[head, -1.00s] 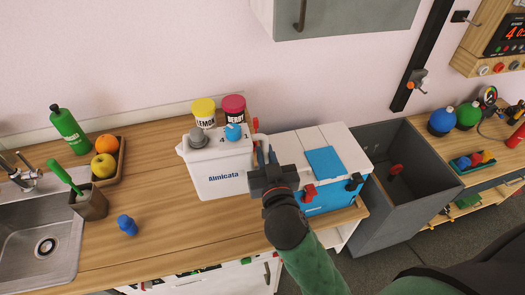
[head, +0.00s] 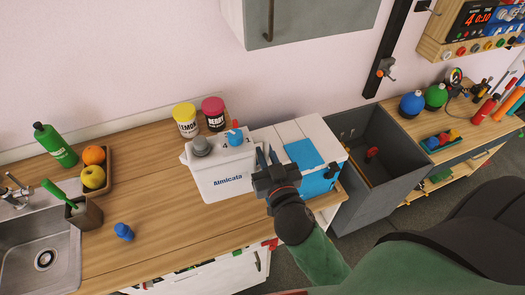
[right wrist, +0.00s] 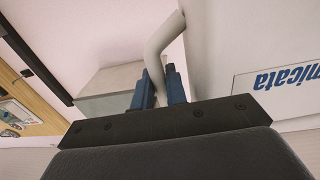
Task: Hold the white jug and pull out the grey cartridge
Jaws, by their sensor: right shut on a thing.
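The white jug (head: 206,182) with the label "Aimicata" stands on the wooden counter, near its right end. The grey cartridge (head: 201,146) sits in its top at the left, and a blue cap (head: 234,137) is at the top right. My right gripper (head: 267,158) is at the jug's right side. In the right wrist view my right gripper (right wrist: 157,92) has its blue fingers closed around the jug's white handle (right wrist: 163,42). The cartridge is out of that view. My left gripper is not in view.
A white and blue cool box (head: 283,134) stands close to the right of the jug. Yellow (head: 186,121) and red (head: 213,113) tubs stand behind it. A fruit tray (head: 109,172), a small blue object (head: 124,232) and a sink (head: 40,235) are left.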

